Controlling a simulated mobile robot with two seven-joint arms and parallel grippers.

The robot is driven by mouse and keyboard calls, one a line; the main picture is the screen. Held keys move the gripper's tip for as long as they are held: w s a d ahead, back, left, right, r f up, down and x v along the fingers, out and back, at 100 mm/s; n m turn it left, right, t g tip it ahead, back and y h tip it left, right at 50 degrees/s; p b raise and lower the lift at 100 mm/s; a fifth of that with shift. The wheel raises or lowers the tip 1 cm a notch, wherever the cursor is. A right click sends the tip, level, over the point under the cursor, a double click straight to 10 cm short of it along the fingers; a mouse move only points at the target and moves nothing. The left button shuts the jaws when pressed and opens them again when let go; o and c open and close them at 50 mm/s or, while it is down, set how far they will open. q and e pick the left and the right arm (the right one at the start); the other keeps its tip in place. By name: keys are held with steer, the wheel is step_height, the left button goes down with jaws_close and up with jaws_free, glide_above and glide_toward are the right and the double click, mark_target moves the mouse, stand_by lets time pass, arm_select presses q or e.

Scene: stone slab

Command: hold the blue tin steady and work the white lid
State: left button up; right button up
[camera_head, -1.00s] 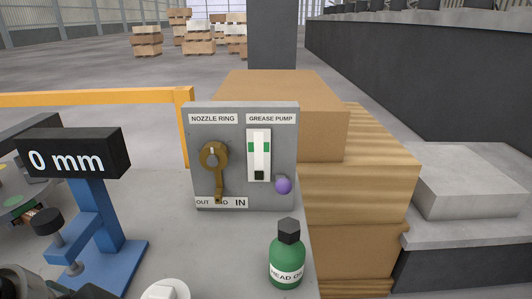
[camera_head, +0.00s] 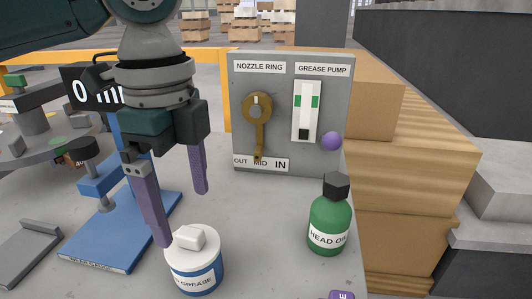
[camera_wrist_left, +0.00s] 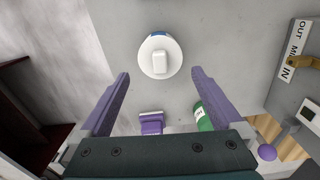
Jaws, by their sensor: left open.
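The blue tin (camera_head: 196,281) stands upright on the grey slab at the bottom of the head view, with a white band lettered "GREASE". The white lid (camera_head: 212,245) sits on top of it and has a raised white block for a knob. My left gripper (camera_head: 183,215) is open and empty, its purple fingers pointing down above and behind the tin. In the left wrist view the white lid (camera_wrist_left: 160,67) shows from above, just beyond the open fingertips, and hides most of the tin. My right gripper is not in view.
A green bottle (camera_head: 329,224) stands right of the tin. A purple labelled object (camera_head: 342,295) is cut off at the bottom edge. A grey panel (camera_head: 285,155) with lever and slider stands behind. A blue gauge stand (camera_head: 120,235) is at left.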

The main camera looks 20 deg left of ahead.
mark_target(191, 233)
arm_select(q)
step_height(191, 233, down, 7)
steer(key=shift+f+b, duration=0.15)
steer(key=shift+b, duration=0.3)
jaws_close()
stand_by(1.2)
stand_by(0.6)
stand_by(0.6)
jaws_free()
